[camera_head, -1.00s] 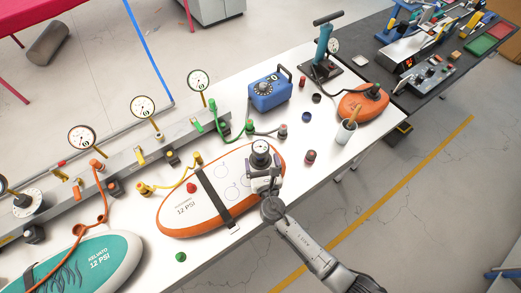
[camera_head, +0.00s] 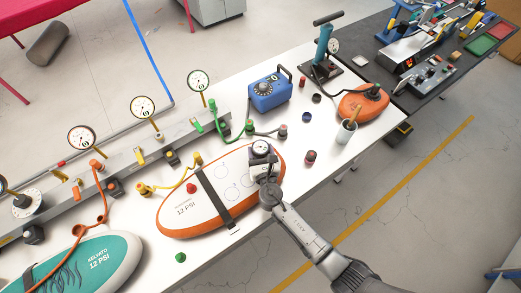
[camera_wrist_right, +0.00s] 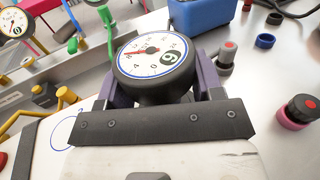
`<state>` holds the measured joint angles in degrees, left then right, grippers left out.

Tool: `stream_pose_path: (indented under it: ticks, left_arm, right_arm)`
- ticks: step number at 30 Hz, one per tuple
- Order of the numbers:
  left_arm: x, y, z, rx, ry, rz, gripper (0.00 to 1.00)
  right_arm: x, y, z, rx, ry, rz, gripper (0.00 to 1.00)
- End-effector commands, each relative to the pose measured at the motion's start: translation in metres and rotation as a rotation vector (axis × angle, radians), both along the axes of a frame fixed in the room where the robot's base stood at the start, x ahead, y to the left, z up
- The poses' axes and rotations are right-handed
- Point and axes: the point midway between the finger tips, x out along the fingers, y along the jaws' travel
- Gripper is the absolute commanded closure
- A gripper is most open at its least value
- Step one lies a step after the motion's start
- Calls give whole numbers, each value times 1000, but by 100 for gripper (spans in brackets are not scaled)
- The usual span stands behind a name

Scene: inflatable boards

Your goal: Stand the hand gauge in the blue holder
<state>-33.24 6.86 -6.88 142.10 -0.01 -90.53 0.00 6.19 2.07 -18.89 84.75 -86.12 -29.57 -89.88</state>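The hand gauge (camera_head: 260,148) is a small round dial with a white face and dark body, over the right end of the white and orange board. It fills the middle of the right wrist view (camera_wrist_right: 154,60), face up. My right gripper (camera_head: 262,156) has its purple fingers on both sides of the gauge body, just under the dial. They look shut on it (camera_wrist_right: 160,85). The gauge's lower end is hidden. The blue holder (camera_head: 306,117) is a small dark blue ring on the white table; it also shows in the right wrist view (camera_wrist_right: 265,41). My left gripper is out of view.
A black ring (camera_head: 316,98), red-topped caps (camera_head: 310,157) and a pale cup (camera_head: 346,132) stand around the holder. A blue box (camera_head: 269,91) stands behind it. The orange-rimmed board (camera_head: 180,212) lies under my right gripper. A gauge rail (camera_head: 130,165) runs along the left.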

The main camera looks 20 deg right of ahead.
Motion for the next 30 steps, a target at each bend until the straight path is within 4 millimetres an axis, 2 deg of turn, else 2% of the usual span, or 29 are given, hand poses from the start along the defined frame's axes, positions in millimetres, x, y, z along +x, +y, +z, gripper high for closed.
stream_pose_path:
  ticks: [1,9,15,19,23,27,30]
  left_arm:
    - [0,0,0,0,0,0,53]
    - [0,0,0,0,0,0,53]
    - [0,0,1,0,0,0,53]
    - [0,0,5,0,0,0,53]
    - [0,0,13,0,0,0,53]
    - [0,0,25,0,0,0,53]
    - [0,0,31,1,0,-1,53]
  right_arm:
    - [0,0,0,0,0,0,47]
    - [0,0,0,0,-1,0,70]
    - [0,0,2,0,-1,0,70]
    - [0,0,10,1,-2,0,71]
    - [0,0,25,2,-4,-1,71]
    - [0,0,49,2,-4,0,71]
    - [-19,-9,56,0,0,0,71]
